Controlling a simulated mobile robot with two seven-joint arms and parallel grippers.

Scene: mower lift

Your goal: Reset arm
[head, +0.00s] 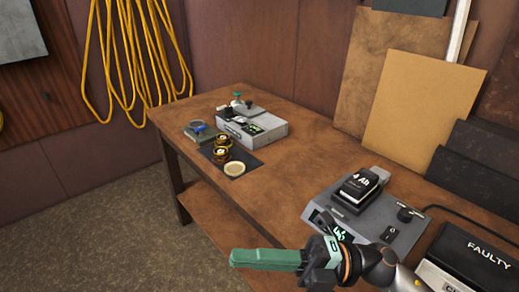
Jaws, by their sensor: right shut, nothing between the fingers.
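My right gripper (238,257) is at the bottom middle of the head view, its arm coming in from the lower right. Its long green fingers are shut together, point left and hold nothing. It is in front of the workbench (285,172) and does not appear to touch anything. My left gripper is not in view.
A grey device with a display (398,232) carries a black battery pack (361,184) on the bench. A box marked FAULTY (480,255) is at the lower right. Farther back are a light grey unit (262,135), round spools (222,147) and a pale round dish (235,169). The bench middle is clear.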

